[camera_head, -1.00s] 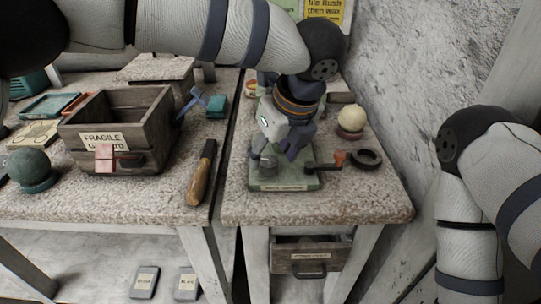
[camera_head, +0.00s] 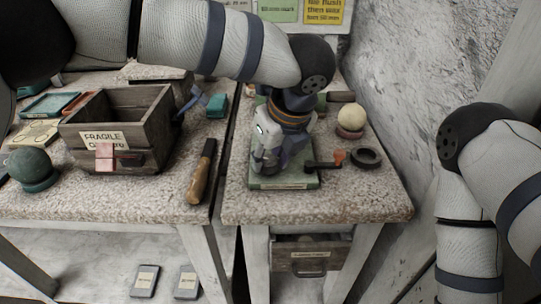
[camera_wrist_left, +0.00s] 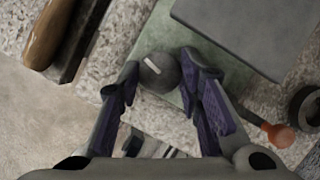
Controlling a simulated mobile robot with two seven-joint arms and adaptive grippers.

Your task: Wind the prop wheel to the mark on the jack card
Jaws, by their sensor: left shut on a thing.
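The prop wheel (camera_wrist_left: 160,70), a dark grey round knob with a white line on its top, sits between the fingers of my left gripper (camera_wrist_left: 160,88) in the left wrist view. The gripper is shut on it, pointing down. In the head view my left gripper (camera_head: 268,163) covers the wheel at the left of the green jack base (camera_head: 283,184). A crank with an orange knob (camera_head: 339,157) sticks out to the right of the base. A green card (camera_head: 278,10) with a mark line of text hangs on the back board. My right gripper is out of view.
A dark ring (camera_head: 366,158) and a pale sphere on a pinkish stand (camera_head: 350,119) are right of the jack. A wooden-handled tool (camera_head: 201,175) and a FRAGILE crate (camera_head: 116,153) are on the left table. A rough wall bounds the right side.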

